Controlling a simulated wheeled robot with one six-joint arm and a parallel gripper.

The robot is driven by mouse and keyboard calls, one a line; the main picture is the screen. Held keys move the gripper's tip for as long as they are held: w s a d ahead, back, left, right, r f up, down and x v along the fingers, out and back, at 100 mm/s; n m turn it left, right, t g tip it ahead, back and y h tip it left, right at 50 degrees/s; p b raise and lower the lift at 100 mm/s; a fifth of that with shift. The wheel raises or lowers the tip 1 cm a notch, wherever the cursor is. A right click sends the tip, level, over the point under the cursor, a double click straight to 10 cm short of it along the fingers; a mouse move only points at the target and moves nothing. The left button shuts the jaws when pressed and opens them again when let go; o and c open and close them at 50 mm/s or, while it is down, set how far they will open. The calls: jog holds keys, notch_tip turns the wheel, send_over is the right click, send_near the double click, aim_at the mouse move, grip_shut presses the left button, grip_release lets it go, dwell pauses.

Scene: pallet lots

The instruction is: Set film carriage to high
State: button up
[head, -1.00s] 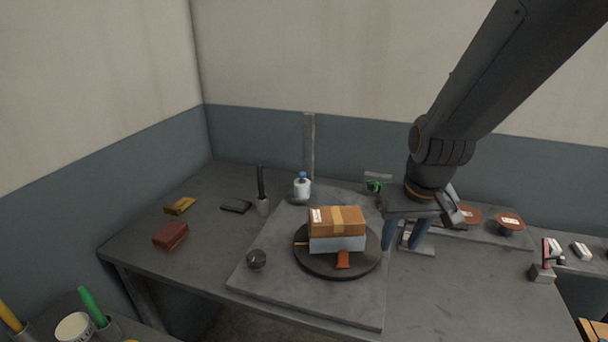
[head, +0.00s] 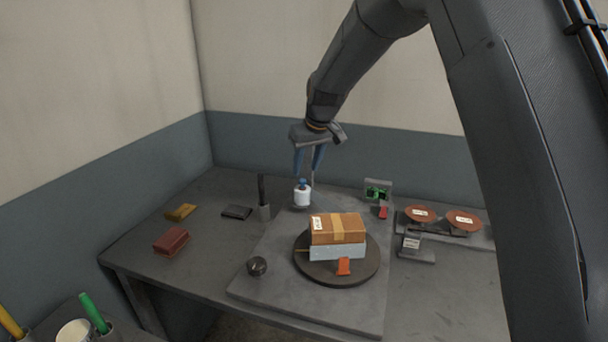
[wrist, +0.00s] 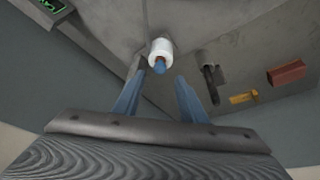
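The film carriage (head: 302,197) is a white roll with a blue top, low at the foot of a grey upright post at the back of the wrapping plate. In the wrist view the white roll (wrist: 160,49) and its blue end lie just beyond my fingertips, roughly between them. My gripper (head: 308,172) is open and empty, with its blue fingers pointing down just above the roll. The open fingers also show in the wrist view (wrist: 160,82). I cannot tell whether a finger touches the carriage. My gripper hides most of the post in the head view.
A brown carton (head: 338,228) sits on a pale blue box (head: 337,252) on the dark turntable (head: 315,275). A dark knob (head: 257,266) is at front left. A green-lit panel (head: 377,190) and a scale with reddish pans (head: 464,221) stand right. A dark upright handle (head: 262,190) is left of the roll.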

aim_at(302, 180)
jog(key=shift+p+x, duration=0.6)
jog(key=shift+x, duration=1.9)
grip_shut()
jog(key=shift+r, duration=0.1)
